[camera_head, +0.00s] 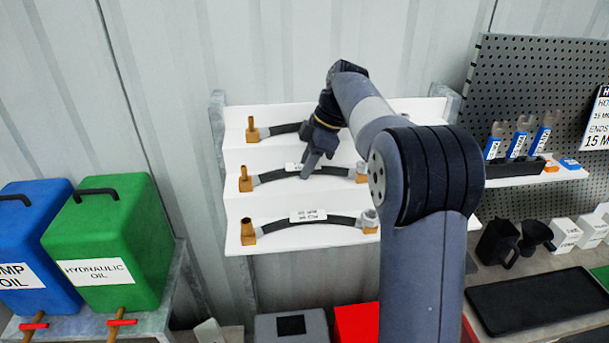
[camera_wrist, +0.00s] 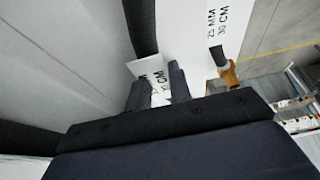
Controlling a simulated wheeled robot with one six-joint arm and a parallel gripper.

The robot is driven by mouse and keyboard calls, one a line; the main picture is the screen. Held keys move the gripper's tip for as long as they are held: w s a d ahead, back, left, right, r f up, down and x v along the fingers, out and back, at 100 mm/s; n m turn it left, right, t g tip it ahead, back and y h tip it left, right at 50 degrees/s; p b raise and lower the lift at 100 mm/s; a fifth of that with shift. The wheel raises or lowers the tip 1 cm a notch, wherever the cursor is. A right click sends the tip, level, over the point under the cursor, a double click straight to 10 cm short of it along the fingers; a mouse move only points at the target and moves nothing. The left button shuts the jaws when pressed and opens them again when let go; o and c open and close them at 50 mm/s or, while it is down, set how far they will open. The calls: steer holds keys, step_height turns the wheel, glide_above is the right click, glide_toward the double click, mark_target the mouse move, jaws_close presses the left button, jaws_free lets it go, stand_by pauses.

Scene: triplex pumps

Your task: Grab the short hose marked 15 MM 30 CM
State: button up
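Three black hoses with brass-coloured end fittings lie on a white stepped rack: a top hose (camera_head: 280,129), a middle hose (camera_head: 272,176) and a bottom hose (camera_head: 275,226). Their labels are too small to read in the head view. My gripper (camera_head: 309,168) points down at the middle hose, over its label, and hides part of it. In the wrist view the two fingers (camera_wrist: 158,72) stand apart, with a partly hidden white label behind them. Only "M" and "CM" show clearly on it. Another label (camera_wrist: 218,30) reads 25 MM 30 CM. I cannot tell whether the fingers touch the hose.
A green hydraulic oil container (camera_head: 110,240) and a blue one (camera_head: 35,245) stand at left. A pegboard (camera_head: 540,85) with a small shelf is at right, above a bench with a black tray (camera_head: 535,300). Grey and red boxes sit below the rack.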

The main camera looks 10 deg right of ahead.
steer(key=shift+r, duration=0.15)
jaws_close()
step_height(320, 180, up, 9)
steer(key=shift+r, duration=0.2)
stand_by(0.3)
